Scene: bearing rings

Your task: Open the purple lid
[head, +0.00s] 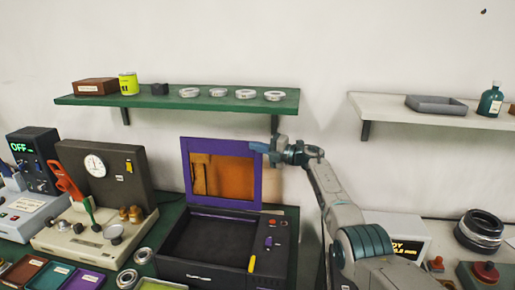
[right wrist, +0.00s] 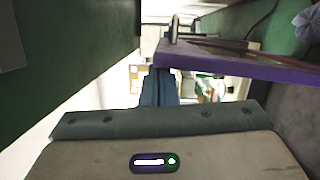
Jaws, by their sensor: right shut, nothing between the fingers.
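The purple lid (head: 221,206) is a purple frame around an orange, see-through-looking panel. It stands raised, close to upright, at the back of a black box (head: 208,239) with an open dark interior. My right gripper (head: 258,147) is shut and empty at the lid's top right corner; whether it touches the lid I cannot tell. In the right wrist view the shut blue fingers (right wrist: 160,88) are beside the purple lid edge (right wrist: 245,66). My left gripper is not in view.
A green shelf (head: 180,103) with rings hangs above the lid, close over my right gripper. A beige test device (head: 85,240) with a gauge stands left of the box. A white shelf (head: 390,112) is at the right. Small coloured trays (head: 55,277) lie front left.

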